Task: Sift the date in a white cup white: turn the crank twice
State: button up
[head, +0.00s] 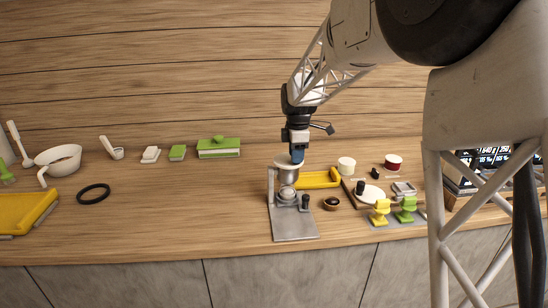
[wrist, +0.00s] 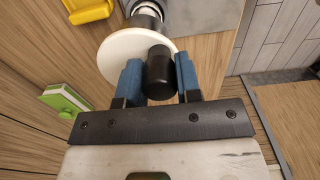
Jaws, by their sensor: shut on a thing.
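The sifter stand (head: 295,226) has a grey metal base plate and an upright at its left, near the front edge of the counter. A pale round disc (wrist: 117,55) with an upright black knob (wrist: 160,75) sits at its top. My gripper (head: 297,158) points down over the stand, and its blue fingers (wrist: 159,82) are shut on the black knob. In the wrist view a round pale part with a dark middle (wrist: 146,10) shows beyond the disc. I cannot make out the date. A white cup (head: 346,165) stands behind and right of the stand.
A yellow tray (head: 320,180) lies right behind the stand, and a small dark round dish (head: 331,204) is just right of it. Yellow (head: 380,212) and green (head: 407,208) pieces stand further right. A green box (head: 218,148) is at the back.

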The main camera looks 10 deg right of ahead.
aim_at(285, 164)
jog(key=shift+s+a, duration=0.1)
jog(key=shift+a, duration=0.15)
jog(key=shift+s+a, duration=0.2)
jog(key=shift+a, duration=0.3)
jog(key=shift+o, duration=0.2)
jog(key=shift+a, duration=0.5)
jog(key=shift+o, duration=0.5)
jog(key=shift+w+a, duration=0.2)
jog(key=shift+a, duration=0.3)
